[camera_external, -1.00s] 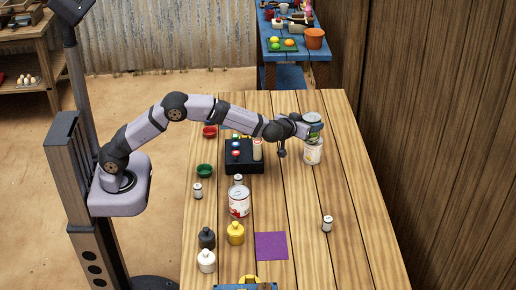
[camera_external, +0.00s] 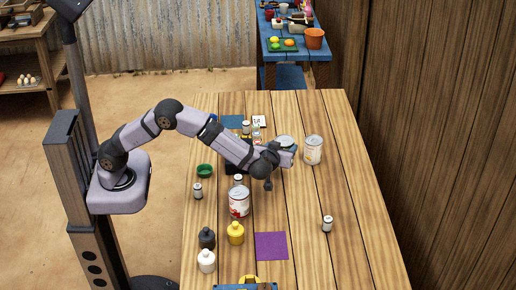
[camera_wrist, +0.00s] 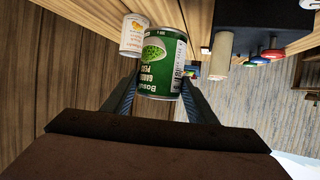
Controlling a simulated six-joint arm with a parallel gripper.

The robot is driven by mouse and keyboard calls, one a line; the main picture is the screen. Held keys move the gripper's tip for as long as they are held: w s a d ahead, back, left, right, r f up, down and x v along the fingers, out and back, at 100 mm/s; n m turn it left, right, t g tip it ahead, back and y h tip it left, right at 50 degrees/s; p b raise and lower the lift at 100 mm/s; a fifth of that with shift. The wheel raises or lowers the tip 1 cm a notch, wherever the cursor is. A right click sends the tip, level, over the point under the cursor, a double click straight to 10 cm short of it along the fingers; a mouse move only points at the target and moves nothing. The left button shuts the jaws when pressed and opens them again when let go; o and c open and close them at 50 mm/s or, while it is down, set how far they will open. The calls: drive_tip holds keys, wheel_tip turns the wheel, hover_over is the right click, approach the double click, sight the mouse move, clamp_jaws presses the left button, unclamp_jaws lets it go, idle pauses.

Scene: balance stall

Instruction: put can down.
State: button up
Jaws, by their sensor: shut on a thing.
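My gripper (camera_external: 286,152) is shut on a green can with a peas label (camera_wrist: 160,65). In the wrist view the can sits between my two fingers. In the external view only part of the can (camera_external: 285,141) shows behind my wrist. It is left of a pale-labelled can (camera_external: 314,150) standing on the wooden table (camera_external: 345,200). That pale can (camera_wrist: 133,35) also shows beside the held can in the wrist view. I cannot tell whether the green can touches the table.
A red-and-white can (camera_external: 239,203) stands nearer the front. A small metal weight (camera_external: 327,224) stands to the right. A black box (camera_wrist: 262,25) is mostly hidden behind my arm externally.

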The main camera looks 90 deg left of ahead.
drive_tip(key=shift+f, duration=3.8)
drive_tip(key=shift+f, duration=0.1)
drive_tip(key=o, duration=1.5)
drive_tip(key=shift+f, duration=0.1)
drive_tip(key=shift+s+d+r, duration=0.15)
drive_tip(key=shift+d+r, duration=0.2)
drive_tip(key=shift+d, duration=0.1)
drive_tip(key=v, duration=1.1)
drive_tip(key=shift+s+b, duration=0.1)
drive_tip(key=shift+b, duration=0.3)
drive_tip(key=shift+a, duration=0.1)
